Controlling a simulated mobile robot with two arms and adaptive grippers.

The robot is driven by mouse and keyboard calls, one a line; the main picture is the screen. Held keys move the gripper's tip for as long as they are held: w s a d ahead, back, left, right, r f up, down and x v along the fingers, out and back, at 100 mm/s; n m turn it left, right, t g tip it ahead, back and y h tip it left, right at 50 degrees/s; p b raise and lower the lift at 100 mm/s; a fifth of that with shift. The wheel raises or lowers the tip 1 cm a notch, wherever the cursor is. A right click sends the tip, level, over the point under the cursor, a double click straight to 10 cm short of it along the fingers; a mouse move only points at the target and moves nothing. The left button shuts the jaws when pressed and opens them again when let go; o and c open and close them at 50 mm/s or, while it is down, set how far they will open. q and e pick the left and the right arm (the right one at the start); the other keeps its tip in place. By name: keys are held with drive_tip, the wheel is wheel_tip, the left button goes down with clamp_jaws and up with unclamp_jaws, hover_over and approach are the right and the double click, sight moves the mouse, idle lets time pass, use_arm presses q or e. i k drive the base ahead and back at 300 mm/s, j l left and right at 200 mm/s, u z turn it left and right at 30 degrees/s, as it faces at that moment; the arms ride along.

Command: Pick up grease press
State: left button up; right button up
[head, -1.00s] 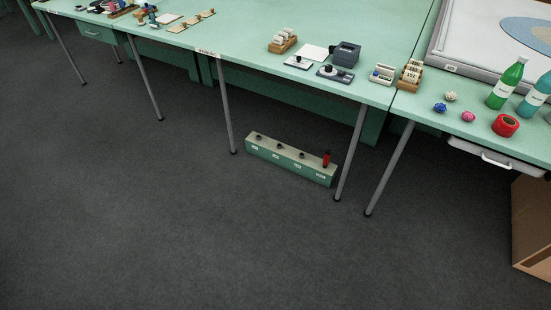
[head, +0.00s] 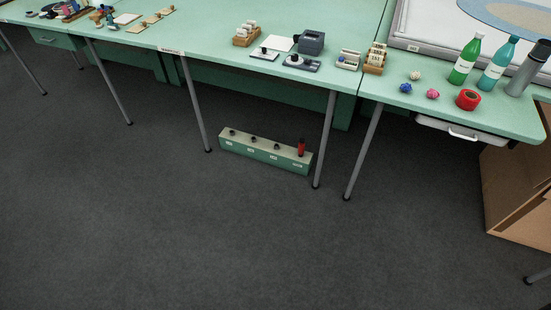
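A small red upright cylinder with a dark top (head: 301,147) stands at the right end of a long low green unit (head: 262,151) on the floor under the table. It may be the grease press; it is too small to tell for sure. Several dark round sockets or knobs with pale labels below them run along the unit to its left. Neither of my grippers is in view.
Green tables (head: 215,35) stand above the unit, with thin grey legs (head: 326,140) close to its right end. Bottles (head: 466,58) and a red roll (head: 468,100) stand on the right table. A brown cabinet (head: 510,200) is at right. The foreground floor (head: 200,240) is clear.

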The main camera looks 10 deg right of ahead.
sight(301, 146)
drive_tip(key=i+l, duration=0.25)
drive_tip(key=i, duration=0.25)
drive_tip(key=i+l, duration=0.3)
drive_tip(key=i, duration=0.25)
drive_tip(key=i+l, duration=0.25)
drive_tip(key=i, duration=0.25)
